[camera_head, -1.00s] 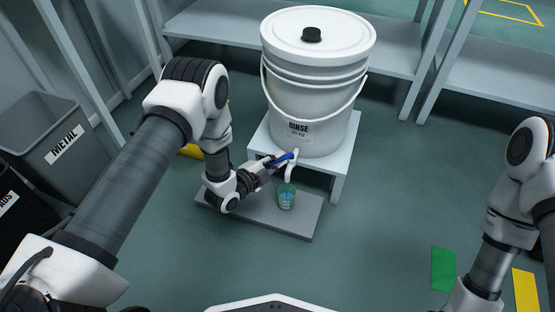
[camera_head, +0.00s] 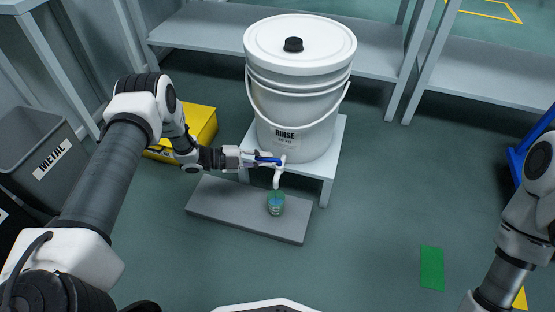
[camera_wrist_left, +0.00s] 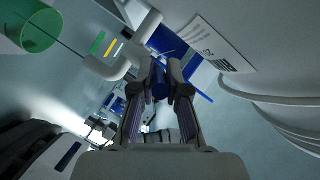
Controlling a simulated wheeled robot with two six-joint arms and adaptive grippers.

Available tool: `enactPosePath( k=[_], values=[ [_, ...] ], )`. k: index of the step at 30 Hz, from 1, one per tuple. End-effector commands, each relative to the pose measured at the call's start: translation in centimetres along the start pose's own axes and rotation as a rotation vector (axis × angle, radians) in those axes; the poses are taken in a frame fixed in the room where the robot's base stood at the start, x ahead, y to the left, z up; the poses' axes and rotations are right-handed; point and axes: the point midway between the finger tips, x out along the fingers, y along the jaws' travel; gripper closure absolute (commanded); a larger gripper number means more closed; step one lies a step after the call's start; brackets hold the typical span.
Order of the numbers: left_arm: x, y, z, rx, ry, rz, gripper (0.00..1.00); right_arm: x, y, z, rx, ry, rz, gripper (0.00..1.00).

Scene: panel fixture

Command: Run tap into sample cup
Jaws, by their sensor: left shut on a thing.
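The white tap (camera_head: 279,176) sticks out low at the front of the white RINSE bucket (camera_head: 302,85), with its spout pointing down. Its blue lever (camera_head: 270,161) lies nearly level across the top. My left gripper (camera_head: 254,159) is shut on this lever from the left. The left wrist view shows the blue lever (camera_wrist_left: 160,84) between the fingertips and the white spout (camera_wrist_left: 110,66) beside them. The green see-through sample cup (camera_head: 276,203) stands upright below the spout. It also shows in the left wrist view (camera_wrist_left: 38,30). I cannot tell its fill level. My right gripper is out of view.
The bucket stands on a small white stand (camera_head: 329,160). The cup stands on a low grey platform (camera_head: 225,205). A yellow box (camera_head: 203,122) is behind my left arm, and a METAL bin (camera_head: 35,140) is at the left.

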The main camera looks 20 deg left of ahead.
Motion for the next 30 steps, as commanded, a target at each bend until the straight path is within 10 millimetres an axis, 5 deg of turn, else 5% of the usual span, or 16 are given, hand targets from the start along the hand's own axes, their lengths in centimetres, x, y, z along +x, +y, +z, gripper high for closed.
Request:
enactPosePath(
  k=[25, 26, 27, 30],
  values=[
    [-0.48, -0.25, 0.69, 0.031, 0.123, 0.075, 1.0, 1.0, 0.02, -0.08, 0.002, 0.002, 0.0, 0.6],
    [-0.48, -0.25, 0.69, 0.031, 0.123, 0.075, 0.76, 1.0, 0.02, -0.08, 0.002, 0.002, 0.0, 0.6],
    [-0.49, -0.25, 0.69, 0.031, 0.123, 0.074, 0.62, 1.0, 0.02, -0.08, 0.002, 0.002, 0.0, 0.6],
    [-0.5, -0.26, 0.7, 0.031, 0.123, 0.074, 0.61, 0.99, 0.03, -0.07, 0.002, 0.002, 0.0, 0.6]
  ],
)
